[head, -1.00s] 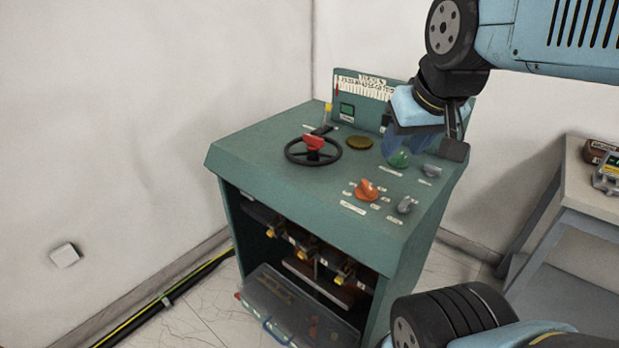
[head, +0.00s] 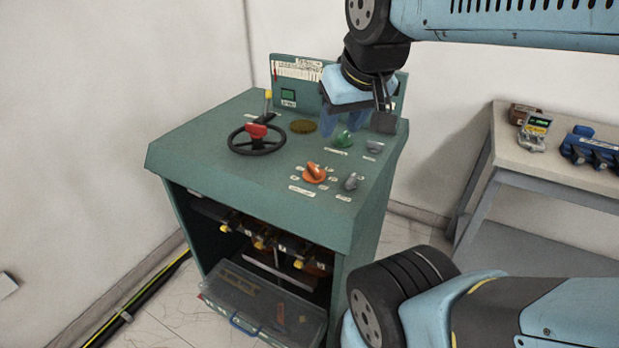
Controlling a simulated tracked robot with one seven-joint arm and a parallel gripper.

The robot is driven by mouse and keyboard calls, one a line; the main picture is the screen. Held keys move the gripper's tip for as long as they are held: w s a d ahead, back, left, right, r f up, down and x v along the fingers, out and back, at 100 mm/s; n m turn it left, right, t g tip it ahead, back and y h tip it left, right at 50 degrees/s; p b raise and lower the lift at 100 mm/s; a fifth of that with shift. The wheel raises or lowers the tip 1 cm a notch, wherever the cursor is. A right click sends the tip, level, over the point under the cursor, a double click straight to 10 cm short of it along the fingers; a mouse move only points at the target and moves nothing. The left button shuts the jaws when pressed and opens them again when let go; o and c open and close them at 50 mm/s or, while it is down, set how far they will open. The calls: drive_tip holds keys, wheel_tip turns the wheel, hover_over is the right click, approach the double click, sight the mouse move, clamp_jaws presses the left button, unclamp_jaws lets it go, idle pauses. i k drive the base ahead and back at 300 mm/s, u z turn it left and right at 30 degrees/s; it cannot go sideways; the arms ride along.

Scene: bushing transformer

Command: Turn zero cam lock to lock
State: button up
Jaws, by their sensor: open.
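The green control console (head: 215,150) stands in the middle of the head view. Its sloped top carries an orange knob (head: 314,172), a green knob (head: 343,139), a grey knob (head: 353,181) at the front right and another grey knob (head: 374,147) at the right edge. The labels are too small to read, so I cannot tell which one is the zero cam lock. My gripper (head: 356,123) is open above the back right of the top, close to the green knob and the right grey knob. It partly hides the back panel. I see no contact with any knob.
A black handwheel with a red centre (head: 257,132) is on the console's left, beside a yellow-tipped lever (head: 268,98). A side table (head: 560,160) with devices stands at the right. White walls close in behind.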

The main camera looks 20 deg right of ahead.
sight(374, 147)
drive_tip(key=u, duration=0.5)
drive_tip(key=k, duration=1.2)
drive_tip(key=z, duration=0.45)
drive_tip(key=i, duration=1)
drive_tip(key=u, duration=0.05)
